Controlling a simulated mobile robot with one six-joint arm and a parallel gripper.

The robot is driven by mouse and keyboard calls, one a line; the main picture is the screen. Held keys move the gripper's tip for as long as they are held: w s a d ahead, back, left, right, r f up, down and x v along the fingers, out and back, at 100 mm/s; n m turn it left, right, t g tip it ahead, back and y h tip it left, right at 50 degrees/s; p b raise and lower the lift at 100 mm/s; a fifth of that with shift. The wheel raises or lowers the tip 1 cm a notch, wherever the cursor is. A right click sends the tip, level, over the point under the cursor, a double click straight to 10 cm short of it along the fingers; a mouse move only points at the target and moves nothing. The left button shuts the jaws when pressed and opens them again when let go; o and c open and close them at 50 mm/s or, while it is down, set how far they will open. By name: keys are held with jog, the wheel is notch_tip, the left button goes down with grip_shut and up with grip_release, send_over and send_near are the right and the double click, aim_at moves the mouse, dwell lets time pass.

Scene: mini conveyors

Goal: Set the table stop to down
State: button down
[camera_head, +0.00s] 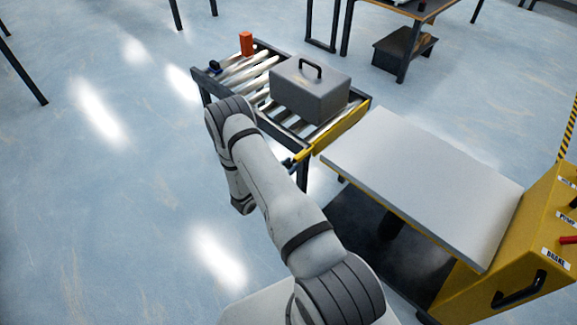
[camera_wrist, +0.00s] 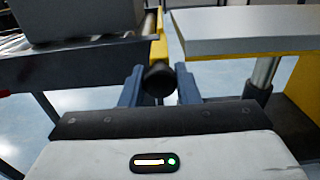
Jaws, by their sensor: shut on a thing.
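The yellow stop bar (camera_head: 338,132) runs along the end of the roller conveyor that faces the lift table. I cannot tell for sure whether it stands up or down. In the wrist view the yellow bar (camera_wrist: 158,48) ends in a round black knob (camera_wrist: 158,76). My gripper (camera_wrist: 159,88) has its two blue-grey fingers on either side of this knob, shut on it. In the head view my gripper (camera_head: 293,162) is small and partly hidden by my arm, at the near end of the bar.
A grey case (camera_head: 310,92) with a black handle sits on the conveyor rollers close to the bar. An orange block (camera_head: 246,43) stands at the far end. The lift table's grey top (camera_head: 420,180) lies just right, beside a yellow console (camera_head: 525,255) with labelled controls.

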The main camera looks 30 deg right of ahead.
notch_tip(320, 180, down, 3)
jog(key=shift+r+b, duration=0.1)
jog(key=shift+b, duration=0.6)
jog(key=c, duration=1.1)
grip_release()
jog(key=v, duration=0.8)
jog(key=shift+r, duration=0.1)
